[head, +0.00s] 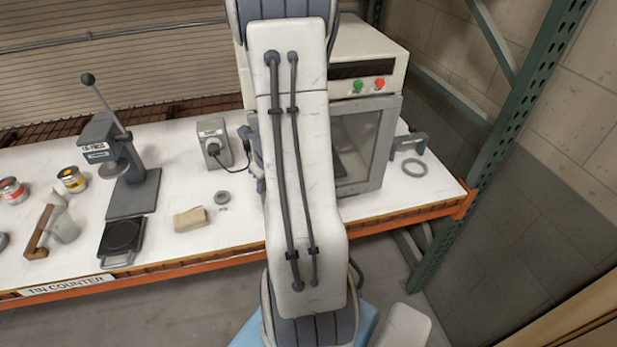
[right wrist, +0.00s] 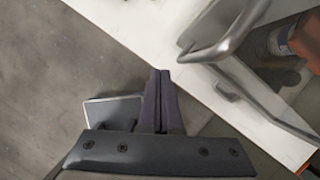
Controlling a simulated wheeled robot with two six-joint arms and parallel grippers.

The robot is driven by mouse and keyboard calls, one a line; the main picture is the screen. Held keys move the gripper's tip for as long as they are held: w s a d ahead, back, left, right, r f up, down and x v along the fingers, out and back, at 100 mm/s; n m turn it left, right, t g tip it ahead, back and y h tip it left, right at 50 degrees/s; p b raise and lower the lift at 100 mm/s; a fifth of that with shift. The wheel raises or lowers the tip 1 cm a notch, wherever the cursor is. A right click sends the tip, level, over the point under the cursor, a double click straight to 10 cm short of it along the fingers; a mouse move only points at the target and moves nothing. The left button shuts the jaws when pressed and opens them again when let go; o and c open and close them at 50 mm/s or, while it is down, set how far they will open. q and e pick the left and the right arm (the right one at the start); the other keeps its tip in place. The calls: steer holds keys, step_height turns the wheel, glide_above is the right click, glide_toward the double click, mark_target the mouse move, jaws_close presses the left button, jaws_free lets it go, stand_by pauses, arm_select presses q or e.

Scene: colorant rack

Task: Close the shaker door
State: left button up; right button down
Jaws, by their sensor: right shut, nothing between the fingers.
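The shaker (head: 372,50) is a cream box at the back right of the counter, with a green and a red button. Its grey-framed door (head: 384,150) has a window; my arm hides the left part, and I cannot tell how far open it is. My right gripper (right wrist: 160,74) shows in the right wrist view with its dark fingers together and empty. Its tips point toward the counter's edge, apart from a grey bar-like handle (right wrist: 238,35) at the upper right. In the head view my arm mostly hides this gripper. My left gripper is out of view.
The white counter (head: 180,160) has an orange front beam. A press (head: 100,135), a scale (head: 122,236), paint tins (head: 72,179), a jug (head: 63,228), a tan block (head: 190,219) and a switch box (head: 213,145) stand left. A ring (head: 413,168) lies right of the shaker, near a green post (head: 480,170).

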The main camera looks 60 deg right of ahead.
steer(key=s+a+r+p, duration=0.2)
steer(key=r+p, duration=0.4)
steer(key=r, duration=0.3)
steer(key=shift+s+a, duration=0.4)
steer(key=shift+a, duration=0.45)
steer(key=a+f+n+g+y+b, duration=0.1)
steer(key=a+f+n+y+b, duration=0.3)
steer(key=a+n, duration=0.8)
steer(key=a+f+n+g+h+b, duration=0.15)
steer(key=a+n+b, duration=0.45)
steer(key=a+n, duration=0.6)
steer(key=s+a+f+n+g+b, duration=0.1)
steer(key=s+a+n+b, duration=0.3)
steer(key=n, duration=0.6)
steer(key=s+a+f+n+g+b, duration=0.1)
steer(key=s+a+f+n+b, duration=0.2)
steer(key=s+n, duration=0.5)
steer(key=a+f+n, duration=0.1)
steer(key=a+n, duration=0.1)
steer(key=n, duration=0.1)
steer(key=shift+a+f+n+h+b, duration=0.2)
steer(key=shift+f+n+h+b, duration=0.1)
steer(key=shift+h+b, duration=0.1)
